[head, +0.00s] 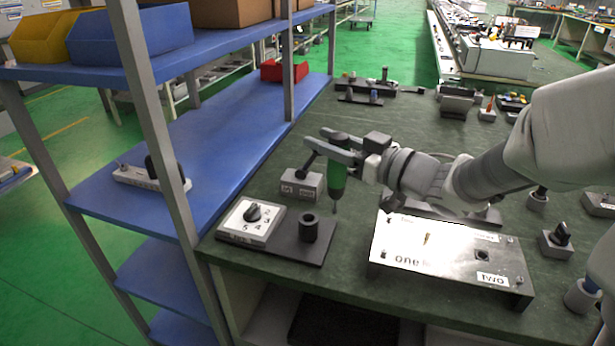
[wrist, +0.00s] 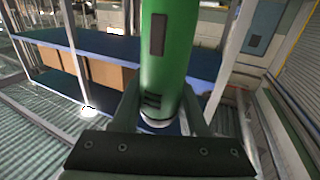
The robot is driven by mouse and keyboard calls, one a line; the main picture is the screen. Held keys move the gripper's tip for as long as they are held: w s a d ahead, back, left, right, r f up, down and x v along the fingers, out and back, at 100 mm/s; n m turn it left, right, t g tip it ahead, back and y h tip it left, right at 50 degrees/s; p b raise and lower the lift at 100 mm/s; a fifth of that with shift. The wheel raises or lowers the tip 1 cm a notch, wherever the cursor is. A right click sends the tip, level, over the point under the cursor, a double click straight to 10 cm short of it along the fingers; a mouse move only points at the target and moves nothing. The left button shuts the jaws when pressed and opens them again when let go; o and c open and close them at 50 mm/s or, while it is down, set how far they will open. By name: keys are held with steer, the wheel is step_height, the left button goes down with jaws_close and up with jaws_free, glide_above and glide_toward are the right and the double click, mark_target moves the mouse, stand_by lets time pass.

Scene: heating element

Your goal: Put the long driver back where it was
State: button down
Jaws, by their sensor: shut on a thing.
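The long driver (head: 336,183) has a green body, a dark top and a thin tip pointing down. My gripper (head: 338,148) is shut on its upper part and holds it upright above the table. In the wrist view the driver (wrist: 168,62) fills the middle between my gripper's fingers (wrist: 162,110). A black round holder (head: 308,228) stands on a dark base plate, below and a little left of the driver's tip. The driver's tip is apart from the holder.
A white dial box (head: 251,221) sits on the same plate, left of the holder. A metal panel box (head: 450,258) lies to the right. A grey block with a black knob (head: 300,184) is behind the holder. A blue shelf rack (head: 215,150) borders the table on the left.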

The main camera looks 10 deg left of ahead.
steer(key=w+a+f+b, duration=0.1)
steer(key=a+f+b, duration=0.1)
steer(key=a+f, duration=0.3)
steer(key=shift+a+f+b, duration=0.25)
steer(key=shift+f+b, duration=0.15)
steer(key=shift+f, duration=0.75)
steer(key=shift+w, duration=0.1)
steer(key=shift+f, duration=0.2)
steer(key=shift+c, duration=2.2)
jaws_free()
